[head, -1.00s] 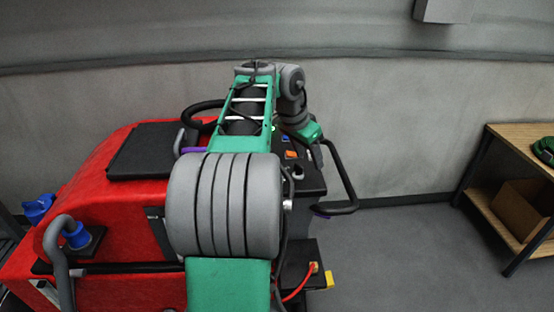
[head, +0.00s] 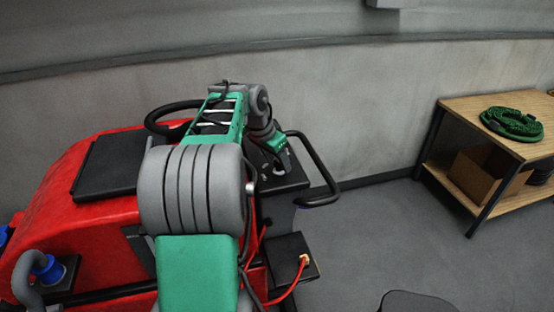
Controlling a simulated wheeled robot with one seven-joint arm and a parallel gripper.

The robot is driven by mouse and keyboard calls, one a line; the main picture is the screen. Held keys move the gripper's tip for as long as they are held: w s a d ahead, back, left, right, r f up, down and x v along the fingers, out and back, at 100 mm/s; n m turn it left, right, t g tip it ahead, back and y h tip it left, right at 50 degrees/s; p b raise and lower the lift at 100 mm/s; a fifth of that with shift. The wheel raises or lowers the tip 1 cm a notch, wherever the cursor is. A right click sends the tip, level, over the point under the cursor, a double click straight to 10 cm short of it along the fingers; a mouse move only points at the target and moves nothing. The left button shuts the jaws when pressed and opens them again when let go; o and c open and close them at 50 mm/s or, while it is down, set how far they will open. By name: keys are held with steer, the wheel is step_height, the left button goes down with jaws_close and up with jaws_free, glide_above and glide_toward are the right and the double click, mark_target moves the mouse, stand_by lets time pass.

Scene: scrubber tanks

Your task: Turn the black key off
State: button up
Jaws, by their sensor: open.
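The red scrubber (head: 80,210) fills the left of the head view. Its dark control panel (head: 292,182) shows only in part behind and right of my arm. I cannot make out the black key; it is hidden or too small to tell. My gripper (head: 282,166) points down over the panel, beside the black bar handle (head: 327,172). It is open and small in view, and I see nothing held in it. Whether it touches the panel cannot be told.
A black steering wheel (head: 160,118) and a black seat (head: 110,165) lie left of my arm. A black box (head: 290,252) with a red cable sits low beside the scrubber. A wooden table (head: 470,107) bearing a green coiled hose (head: 511,123) stands right.

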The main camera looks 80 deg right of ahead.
steer(key=shift+c, duration=0.3)
jaws_close()
steer(key=shift+n+b, duration=0.3)
steer(key=shift+b, duration=0.1)
steer(key=shift+s+f+n+t+b, duration=0.2)
steer(key=shift+n+t+b, duration=0.2)
steer(key=shift+n+b, duration=0.45)
steer(key=n+t+b, duration=0.1)
steer(key=n+b, duration=0.1)
steer(key=n, duration=0.1)
steer(key=shift+r+h+b, duration=0.1)
steer(key=shift+h+b, duration=0.2)
steer(key=n, duration=0.2)
steer(key=n+t, duration=0.1)
steer(key=shift+s+r+n+t, duration=0.15)
steer(key=shift+n+t, duration=0.15)
steer(key=shift+n, duration=0.05)
steer(key=shift+n+t+p, duration=0.5)
steer(key=shift+n+t, duration=0.1)
steer(key=shift+n, duration=0.8)
